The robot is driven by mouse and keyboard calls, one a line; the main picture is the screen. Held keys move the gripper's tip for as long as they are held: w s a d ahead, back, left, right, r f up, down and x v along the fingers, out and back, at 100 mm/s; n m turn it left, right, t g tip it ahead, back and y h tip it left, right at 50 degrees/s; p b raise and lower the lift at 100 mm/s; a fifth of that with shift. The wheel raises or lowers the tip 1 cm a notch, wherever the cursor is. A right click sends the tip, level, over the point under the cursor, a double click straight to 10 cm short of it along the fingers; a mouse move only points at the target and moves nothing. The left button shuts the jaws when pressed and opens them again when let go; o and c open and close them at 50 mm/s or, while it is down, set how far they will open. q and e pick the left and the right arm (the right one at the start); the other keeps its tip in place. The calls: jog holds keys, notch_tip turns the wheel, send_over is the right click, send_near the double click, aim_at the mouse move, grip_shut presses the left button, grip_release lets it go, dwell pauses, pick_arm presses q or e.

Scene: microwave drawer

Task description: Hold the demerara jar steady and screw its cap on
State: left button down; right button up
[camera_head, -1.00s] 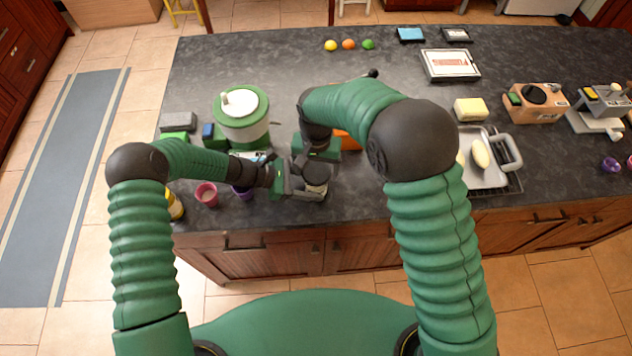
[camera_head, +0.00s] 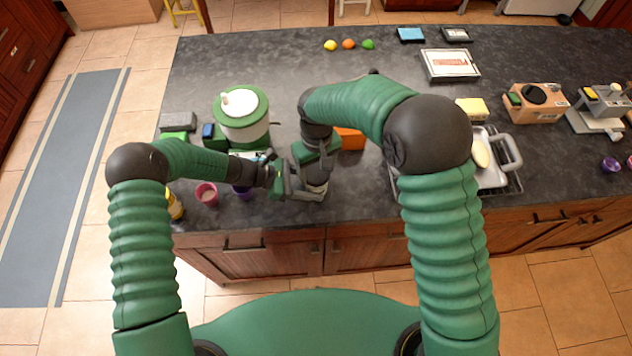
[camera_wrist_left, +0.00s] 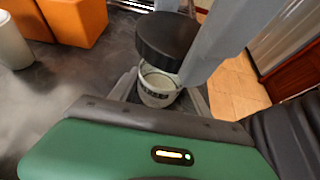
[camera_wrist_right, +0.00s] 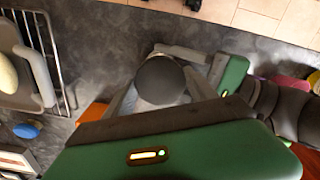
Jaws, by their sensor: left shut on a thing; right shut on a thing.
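The demerara jar (camera_wrist_left: 157,97) is a small pale jar with a dark label band, low between the fingers of my left gripper (camera_head: 306,190), which is shut on it. The round black cap (camera_wrist_left: 168,40) is above the jar's mouth in the left wrist view, with part of the rim showing below it. My right gripper (camera_head: 314,169) is shut on the cap, its grey fingers on either side. In the right wrist view the cap (camera_wrist_right: 161,80) is seen from above and covers most of the jar.
A green-and-white canister (camera_head: 242,116) stands behind my left gripper. A pink cup (camera_head: 207,194) and a purple cup (camera_head: 242,192) are left of the jar. An orange block (camera_head: 350,139) is behind my right gripper. A grey tray (camera_head: 492,172) lies to the right. The counter's front edge is close.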

jog(key=shift+a, duration=0.1)
jog(key=shift+c, duration=1.4)
jog(key=m, duration=0.4)
jog(key=shift+s+m, duration=0.1)
jog(key=shift+m, duration=0.2)
jog(key=m, duration=1.3)
jog(key=shift+m, duration=0.4)
jog(key=o, duration=1.4)
jog(key=shift+c, duration=0.2)
